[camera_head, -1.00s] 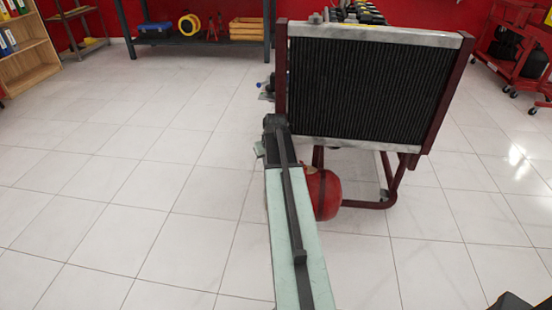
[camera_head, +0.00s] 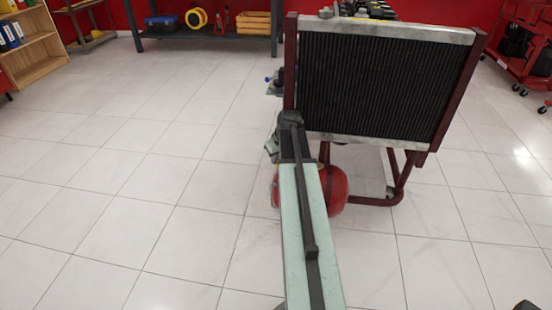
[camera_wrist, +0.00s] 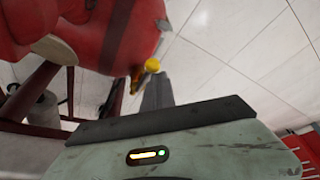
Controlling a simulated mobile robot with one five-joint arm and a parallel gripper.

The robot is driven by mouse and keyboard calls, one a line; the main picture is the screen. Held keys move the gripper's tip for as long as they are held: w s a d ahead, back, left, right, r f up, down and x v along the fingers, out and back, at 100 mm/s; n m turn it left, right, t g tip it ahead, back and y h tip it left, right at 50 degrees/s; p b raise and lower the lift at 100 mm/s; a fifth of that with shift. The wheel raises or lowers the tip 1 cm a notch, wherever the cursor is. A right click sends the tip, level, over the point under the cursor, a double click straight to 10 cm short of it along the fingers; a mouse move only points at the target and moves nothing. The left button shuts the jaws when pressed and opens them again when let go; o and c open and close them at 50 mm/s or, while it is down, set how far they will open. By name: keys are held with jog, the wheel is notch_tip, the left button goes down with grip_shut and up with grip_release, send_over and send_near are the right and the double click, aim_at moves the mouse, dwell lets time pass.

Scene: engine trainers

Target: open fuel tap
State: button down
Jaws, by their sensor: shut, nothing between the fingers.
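The red fuel tank (camera_head: 338,190) hangs low under the radiator of the engine trainer, partly hidden behind my arm. In the wrist view, the red tank (camera_wrist: 90,35) fills the upper left. A small yellow part (camera_wrist: 152,65), which looks like the tap's handle, shows beside the tank's lower right edge. My gripper (camera_wrist: 157,88) is shut and empty. Its dark fingertips lie just below the yellow part in the picture. I cannot tell whether they touch it. In the head view the fingertips are hidden.
The radiator (camera_head: 385,85) in its dark red frame stands beyond my arm. A frame tube (camera_head: 370,200) runs low beside the tank. A workbench (camera_head: 215,37) is at the back, a red trolley (camera_head: 520,60) at the right. Tiled floor is clear at the left.

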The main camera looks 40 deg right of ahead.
jog(key=shift+s, duration=0.15)
jog(key=p+v, duration=0.9)
jog(key=v, duration=0.1)
jog(key=shift+d, duration=0.4)
